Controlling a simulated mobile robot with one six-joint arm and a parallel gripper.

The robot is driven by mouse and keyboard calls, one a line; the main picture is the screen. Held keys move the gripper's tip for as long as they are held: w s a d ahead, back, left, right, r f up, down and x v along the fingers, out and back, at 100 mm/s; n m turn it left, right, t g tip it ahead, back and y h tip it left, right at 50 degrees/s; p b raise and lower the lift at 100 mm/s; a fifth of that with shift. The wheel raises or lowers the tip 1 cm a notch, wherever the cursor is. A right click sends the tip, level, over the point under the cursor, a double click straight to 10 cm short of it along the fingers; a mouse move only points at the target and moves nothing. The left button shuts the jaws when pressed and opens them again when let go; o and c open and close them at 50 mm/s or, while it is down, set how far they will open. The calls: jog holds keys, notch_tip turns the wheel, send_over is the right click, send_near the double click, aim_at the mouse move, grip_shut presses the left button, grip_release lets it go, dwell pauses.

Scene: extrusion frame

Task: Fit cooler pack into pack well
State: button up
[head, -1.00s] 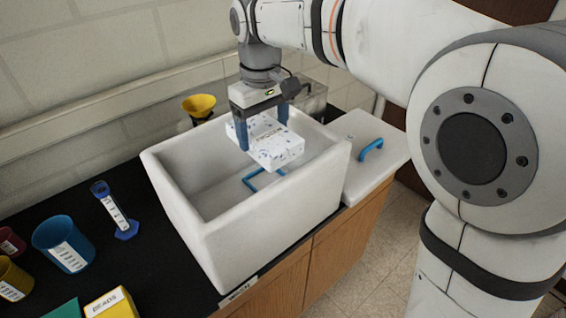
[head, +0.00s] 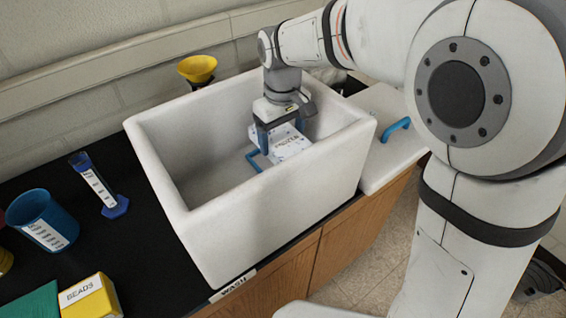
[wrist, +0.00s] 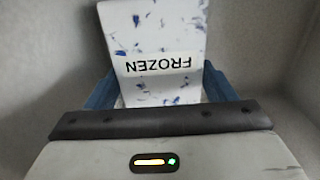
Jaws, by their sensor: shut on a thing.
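The cooler pack (head: 291,148) is a white block with blue flecks. Its label reads FROZEN, upside down in the wrist view (wrist: 160,40). My gripper (head: 281,139) is shut on the pack, with blue fingers on two opposite sides of it. In the wrist view the fingers (wrist: 160,88) also flank the pack. Gripper and pack are down inside the white open box (head: 275,205). A blue outline (head: 254,160), apparently the pack well, shows at the pack's left side. The rest of it is hidden by the pack and gripper, so I cannot tell whether the pack is seated.
The box walls stand close around my gripper. A white lid with a blue handle (head: 396,126) lies to the right. A yellow funnel (head: 197,69) is behind the box. A cylinder (head: 97,185), blue beaker (head: 45,218) and BEADS box (head: 90,297) stand on the black bench at left.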

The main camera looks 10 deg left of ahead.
aim_at(282, 138)
jog(key=shift+f+p, duration=0.4)
jog(key=shift+f, duration=3.1)
jog(key=shift+f, duration=0.2)
jog(key=o, duration=1.3)
jog(key=shift+o, duration=0.2)
jog(key=shift+r, duration=0.1)
notch_tip(282, 138, up, 12)
jog(key=shift+r+b, duration=0.1)
jog(key=shift+b, duration=0.4)
